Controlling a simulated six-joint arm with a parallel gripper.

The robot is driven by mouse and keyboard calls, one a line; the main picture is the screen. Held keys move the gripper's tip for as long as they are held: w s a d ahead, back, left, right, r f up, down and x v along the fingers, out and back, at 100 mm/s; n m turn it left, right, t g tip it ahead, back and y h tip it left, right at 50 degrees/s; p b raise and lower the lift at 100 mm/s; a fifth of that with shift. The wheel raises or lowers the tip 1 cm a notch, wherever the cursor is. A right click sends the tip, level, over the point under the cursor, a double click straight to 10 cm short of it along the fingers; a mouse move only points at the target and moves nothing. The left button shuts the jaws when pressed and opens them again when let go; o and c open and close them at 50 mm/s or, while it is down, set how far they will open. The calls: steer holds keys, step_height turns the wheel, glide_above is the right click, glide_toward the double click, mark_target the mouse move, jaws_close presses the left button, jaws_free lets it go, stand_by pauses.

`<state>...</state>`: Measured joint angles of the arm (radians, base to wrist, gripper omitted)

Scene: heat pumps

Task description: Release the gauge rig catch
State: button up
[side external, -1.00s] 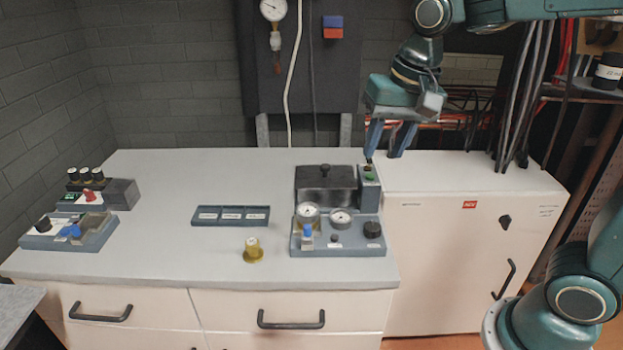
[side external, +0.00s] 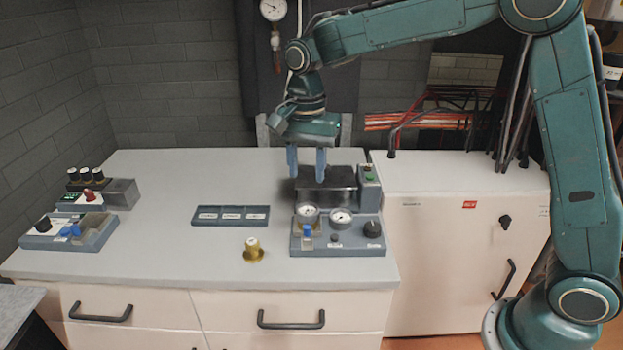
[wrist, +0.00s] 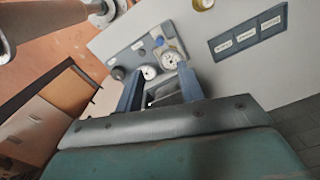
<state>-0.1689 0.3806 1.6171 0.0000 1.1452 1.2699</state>
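The gauge rig (side external: 350,247) sits at the right front of the bench in the side view, a blue-grey panel with two round dials, a blue-capped part (side external: 307,230) at its left and a black knob (side external: 372,229) at its right. Behind the panel stands a dark box (side external: 338,192). Which part is the catch I cannot tell. My gripper (side external: 307,176) is open and empty, fingers pointing down above the box, hiding part of its top. In the wrist view the rig panel (wrist: 123,58) shows beyond my open fingers (wrist: 160,88).
A small box with red and green buttons (side external: 369,190) stands right of the dark box. A labelled blue tray (side external: 230,224) and a brass fitting (side external: 253,251) lie left of the rig. Two control units (side external: 40,241) sit at the far left.

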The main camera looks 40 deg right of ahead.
mark_target(307, 227)
step_height(307, 227, down, 14)
steer(key=shift+r, duration=0.1)
stand_by(0.9)
jaws_close()
